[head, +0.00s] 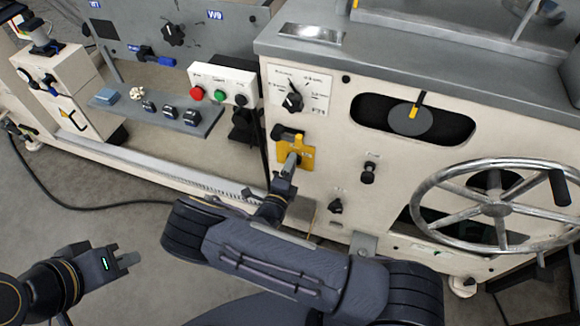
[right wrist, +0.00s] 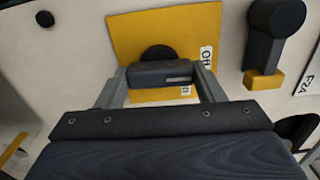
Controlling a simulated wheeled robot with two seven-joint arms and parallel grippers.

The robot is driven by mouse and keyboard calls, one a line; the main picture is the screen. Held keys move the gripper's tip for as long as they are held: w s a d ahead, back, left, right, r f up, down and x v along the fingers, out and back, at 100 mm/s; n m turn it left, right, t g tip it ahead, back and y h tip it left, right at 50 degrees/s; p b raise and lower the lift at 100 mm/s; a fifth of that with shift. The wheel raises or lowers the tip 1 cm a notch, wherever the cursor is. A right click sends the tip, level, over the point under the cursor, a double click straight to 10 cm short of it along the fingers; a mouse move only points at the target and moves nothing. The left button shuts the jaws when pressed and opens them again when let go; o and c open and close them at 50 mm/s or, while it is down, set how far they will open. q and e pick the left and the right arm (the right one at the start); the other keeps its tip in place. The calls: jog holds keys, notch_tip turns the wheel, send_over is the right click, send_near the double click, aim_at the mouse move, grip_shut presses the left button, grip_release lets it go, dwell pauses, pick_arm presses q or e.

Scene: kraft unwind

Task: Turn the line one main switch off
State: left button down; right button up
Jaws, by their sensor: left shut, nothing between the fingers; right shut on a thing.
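The main switch has a yellow plate (head: 309,156) on the cream front panel of the machine. In the right wrist view the plate (right wrist: 130,28) carries a black round hub and a dark handle (right wrist: 160,73). White labels beside it seem to read "OFF" and "ON", turned sideways. My right gripper (head: 289,163) is at the plate. Its fingers are shut on the handle, one on each side. I cannot tell which label the handle points at. My left gripper (head: 130,259) is shut and empty, low at the left, away from the panel.
A black lever with a yellow end (right wrist: 264,50) sits close beside the plate. A black selector (head: 292,102) is above, and black knobs (head: 369,172) are to the right. A large metal handwheel (head: 495,209) projects at the right. A button box (head: 221,84) and shelf (head: 160,110) are left.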

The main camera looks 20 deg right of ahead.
jog(key=shift+f+n, duration=0.1)
jog(key=shift+n, duration=0.2)
dwell(0.4)
jog(key=o, duration=1)
jog(key=v, duration=0.8)
jog(key=shift+w+d, duration=0.1)
